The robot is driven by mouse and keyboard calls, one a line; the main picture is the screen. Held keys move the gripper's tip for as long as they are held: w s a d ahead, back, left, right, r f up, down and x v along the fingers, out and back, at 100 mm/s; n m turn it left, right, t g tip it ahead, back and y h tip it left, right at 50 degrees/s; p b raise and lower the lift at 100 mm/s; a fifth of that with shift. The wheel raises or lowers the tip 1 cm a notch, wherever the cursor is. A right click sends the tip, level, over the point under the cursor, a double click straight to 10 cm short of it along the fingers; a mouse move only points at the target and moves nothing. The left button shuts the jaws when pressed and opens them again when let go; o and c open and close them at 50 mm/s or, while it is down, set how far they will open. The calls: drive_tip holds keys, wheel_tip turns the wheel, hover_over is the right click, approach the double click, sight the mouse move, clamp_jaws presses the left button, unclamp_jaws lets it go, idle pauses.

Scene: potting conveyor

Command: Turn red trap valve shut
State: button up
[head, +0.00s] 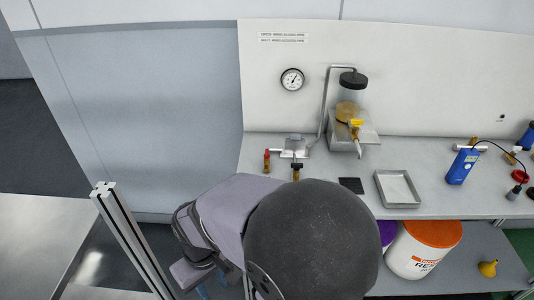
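A small red-topped upright fitting (267,155) stands at the left of the bench top; I cannot tell whether it is the red trap valve or how its handle is turned. A clear jar with a black lid (353,80) and amber contents stands on a metal stand, with a bent metal tube running down its left side. A yellow handle (357,123) sits at the jar's front. A small metal block with brass parts (295,150) is beside the red fitting. My arm's dark rounded link fills the lower middle. My gripper cannot be made out.
A round gauge (292,79) is on the back panel. A dark pad (351,185), a metal tray (382,193) and a blue instrument (462,166) lie along the bench (440,205). A brass-fitted piece (469,145) and red-and-black parts (519,176) are at right. An orange-lidded bucket (424,256) stands below.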

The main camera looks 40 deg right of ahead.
sight(267, 153)
drive_tip(key=w+d+m+t, duration=0.2)
drive_tip(key=w+d+t, duration=0.25)
drive_tip(key=w, duration=0.55)
drive_tip(key=w+d+m+t+h, duration=0.1)
drive_tip(key=w+d, duration=0.2)
drive_tip(key=d, duration=0.2)
drive_tip(key=w+d+r+m+t+h, duration=0.1)
drive_tip(key=w+d+m+h, duration=0.1)
drive_tip(key=d, duration=0.4)
drive_tip(key=w+d+r+m+t+h, duration=0.1)
drive_tip(key=w+d, duration=0.3)
drive_tip(key=d, duration=0.1)
drive_tip(key=shift+w+d+r+m+t+h, duration=0.1)
drive_tip(key=shift+d+r+m+t+h, duration=0.1)
drive_tip(key=shift+d+m+t+h, duration=0.15)
drive_tip(key=s+d+r+m+t+h, duration=0.1)
drive_tip(key=d+r+h, duration=0.1)
drive_tip(key=d, duration=0.4)
drive_tip(key=d+r+m+h, duration=0.1)
drive_tip(key=d+r+h, duration=0.15)
drive_tip(key=d, duration=0.35)
drive_tip(key=shift+p+x, duration=0.65)
drive_tip(key=shift+x, duration=3.05)
drive_tip(key=shift+c, duration=0.2)
clamp_jaws()
